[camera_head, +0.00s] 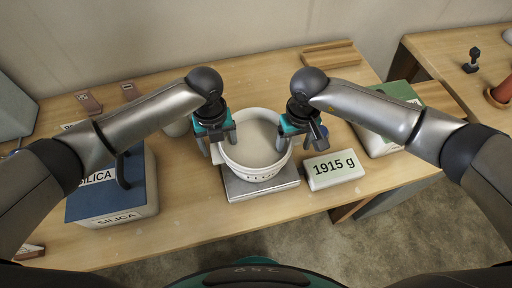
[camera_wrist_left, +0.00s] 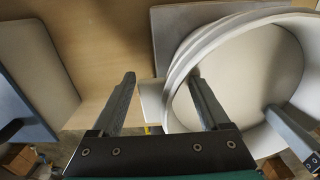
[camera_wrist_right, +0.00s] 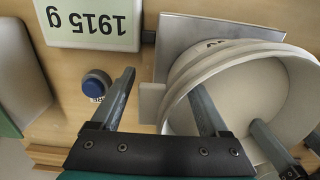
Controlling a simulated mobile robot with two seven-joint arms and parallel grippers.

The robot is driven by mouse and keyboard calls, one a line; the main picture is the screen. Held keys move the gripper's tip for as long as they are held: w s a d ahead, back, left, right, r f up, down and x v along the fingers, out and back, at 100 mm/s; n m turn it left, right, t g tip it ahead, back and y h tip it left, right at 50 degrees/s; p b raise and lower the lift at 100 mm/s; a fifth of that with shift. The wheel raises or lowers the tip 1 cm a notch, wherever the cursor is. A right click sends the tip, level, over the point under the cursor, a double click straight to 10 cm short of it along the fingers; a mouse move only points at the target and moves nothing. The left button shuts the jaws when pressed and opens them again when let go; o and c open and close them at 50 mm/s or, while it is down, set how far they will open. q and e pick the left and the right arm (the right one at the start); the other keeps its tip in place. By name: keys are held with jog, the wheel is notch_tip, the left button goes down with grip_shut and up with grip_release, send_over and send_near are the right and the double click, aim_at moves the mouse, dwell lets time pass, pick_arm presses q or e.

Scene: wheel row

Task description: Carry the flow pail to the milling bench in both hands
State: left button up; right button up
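The white flow pail (camera_head: 254,165) stands upright on a metal scale plate (camera_head: 262,186) on the wooden bench; its front label is partly readable. My left gripper (camera_head: 217,147) is at the pail's left side. In the left wrist view its fingers (camera_wrist_left: 163,82) are apart, one outside the rim and one inside, with a pale side tab between them. My right gripper (camera_head: 302,144) is at the right side. In the right wrist view its fingers (camera_wrist_right: 162,82) also stand apart across the wall and tab. A second wooden bench (camera_head: 437,50) is at the right; I cannot tell whether it is the milling bench.
The scale display (camera_head: 333,169) reads 1915 g. A blue-topped silica box (camera_head: 112,188) stands left and a green-topped box (camera_head: 388,120) right. A blue button (camera_wrist_right: 96,84) is beside the right gripper. A gap of floor (camera_head: 425,200) separates the benches.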

pick_arm(q)
jog(key=shift+a, duration=0.1)
jog(key=c, duration=1.2)
pick_arm(e)
jog(key=shift+d, duration=0.2)
jog(key=c, duration=1.2)
pick_arm(q)
grip_shut()
jog(key=shift+a, duration=0.1)
pick_arm(e)
jog(key=shift+d, duration=0.1)
pick_arm(q)
jog(key=shift+w+r, duration=0.15)
pick_arm(e)
jog(key=shift+w+r, duration=0.1)
jog(key=shift+w, duration=0.1)
